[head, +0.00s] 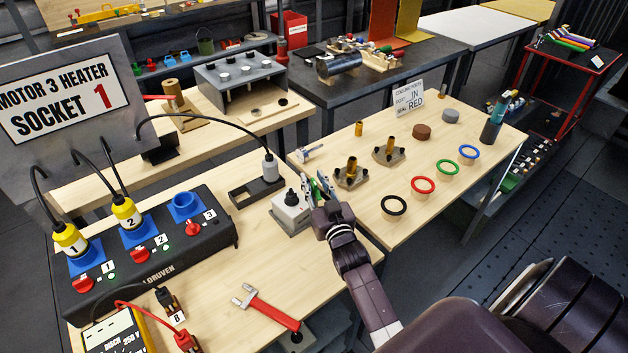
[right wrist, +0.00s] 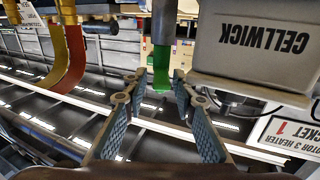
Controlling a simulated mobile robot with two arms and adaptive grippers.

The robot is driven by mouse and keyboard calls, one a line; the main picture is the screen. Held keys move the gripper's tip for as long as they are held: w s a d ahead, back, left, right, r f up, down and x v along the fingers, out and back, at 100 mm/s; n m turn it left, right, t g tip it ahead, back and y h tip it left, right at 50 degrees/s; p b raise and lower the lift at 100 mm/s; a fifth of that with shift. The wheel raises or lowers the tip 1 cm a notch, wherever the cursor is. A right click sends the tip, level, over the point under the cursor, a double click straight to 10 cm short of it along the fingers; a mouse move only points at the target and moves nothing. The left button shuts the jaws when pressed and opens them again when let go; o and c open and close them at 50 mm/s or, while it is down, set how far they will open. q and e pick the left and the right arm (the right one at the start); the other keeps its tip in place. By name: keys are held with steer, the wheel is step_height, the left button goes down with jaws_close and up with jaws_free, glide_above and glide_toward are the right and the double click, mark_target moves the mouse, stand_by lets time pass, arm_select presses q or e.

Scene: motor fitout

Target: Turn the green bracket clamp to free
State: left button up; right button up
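The green bracket clamp (right wrist: 161,72) is a narrow green piece below a grey cylinder in the right wrist view. It stands beside a grey box marked CELLWICK (right wrist: 255,45), which appears upside down there. In the head view the same grey box (head: 290,214) has a black knob on top. A bit of green shows at its right side, partly hidden by my gripper. My right gripper (head: 319,190) is beside the box. In the right wrist view its fingers (right wrist: 150,95) are apart, with the green piece seen between them; I cannot tell contact. My left gripper is out of view.
A black socket box (head: 150,255) with yellow plugs stands at left. On the right bench are brass fittings on bases (head: 351,174) and coloured rings (head: 423,185).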

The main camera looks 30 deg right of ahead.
steer(key=shift+c, duration=0.5)
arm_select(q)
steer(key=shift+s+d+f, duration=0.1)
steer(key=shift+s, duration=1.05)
arm_select(e)
jaws_close()
steer(key=shift+r, duration=0.1)
steer(key=shift+r+n+y+p, duration=0.15)
steer(key=shift+n+y+p, duration=0.2)
steer(key=shift+n+y, duration=0.25)
steer(key=shift+d+n+t+y, duration=0.1)
steer(key=shift+n+t+y, duration=0.25)
steer(key=shift+y, duration=0.55)
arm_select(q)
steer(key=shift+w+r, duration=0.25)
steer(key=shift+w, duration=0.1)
arm_select(e)
steer(key=shift+n+y, duration=1.05)
steer(key=shift+y, duration=0.55)
